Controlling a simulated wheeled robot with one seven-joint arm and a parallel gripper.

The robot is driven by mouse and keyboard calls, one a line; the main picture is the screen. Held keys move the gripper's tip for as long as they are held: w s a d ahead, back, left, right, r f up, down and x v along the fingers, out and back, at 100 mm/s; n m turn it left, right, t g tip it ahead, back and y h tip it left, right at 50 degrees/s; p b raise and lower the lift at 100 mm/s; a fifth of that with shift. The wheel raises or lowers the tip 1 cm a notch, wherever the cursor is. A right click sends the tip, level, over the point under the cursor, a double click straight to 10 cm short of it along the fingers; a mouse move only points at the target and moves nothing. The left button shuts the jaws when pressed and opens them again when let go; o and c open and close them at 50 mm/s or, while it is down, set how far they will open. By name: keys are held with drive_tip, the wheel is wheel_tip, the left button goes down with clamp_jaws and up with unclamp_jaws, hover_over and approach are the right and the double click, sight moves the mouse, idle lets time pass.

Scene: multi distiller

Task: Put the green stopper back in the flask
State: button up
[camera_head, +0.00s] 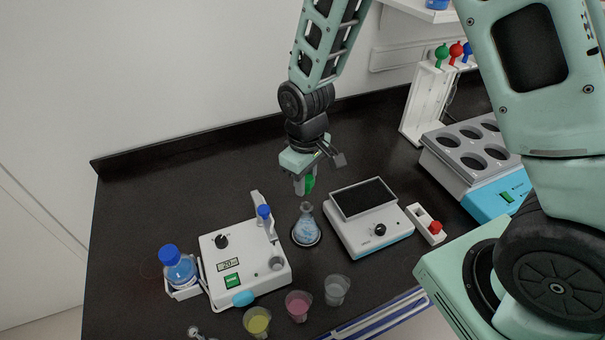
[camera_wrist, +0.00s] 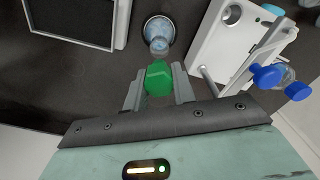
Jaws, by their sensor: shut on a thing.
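My gripper (camera_head: 304,184) is shut on the green stopper (camera_head: 310,184), which also shows between the fingers in the wrist view (camera_wrist: 158,78). The flask (camera_head: 306,228) is a small conical glass vessel with bluish contents, standing upright on the dark bench; its mouth is open. In the head view the gripper and stopper are just above the flask's neck. In the wrist view the flask (camera_wrist: 159,33) lies just beyond the stopper, and the two look apart. The stopper's lower end is partly hidden by the gripper in the head view.
A white device with a dark plate (camera_head: 364,198) stands right of the flask. A white device with a blue-capped holder (camera_head: 235,268) stands left. Cups with yellow (camera_head: 257,321), pink (camera_head: 299,305) and clear (camera_head: 336,289) contents stand in front. A rack with coloured stoppers (camera_head: 425,100) is at back right.

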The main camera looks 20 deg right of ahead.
drive_tip(key=shift+f+b, duration=1.85)
drive_tip(key=shift+f, duration=0.7)
drive_tip(key=shift+f+b, duration=0.3)
drive_tip(key=shift+f, duration=0.25)
drive_tip(key=o, duration=1)
drive_tip(key=shift+r, duration=0.1)
wheel_tip(320, 180, up, 17)
drive_tip(key=b, duration=0.2)
drive_tip(key=shift+r, duration=0.1)
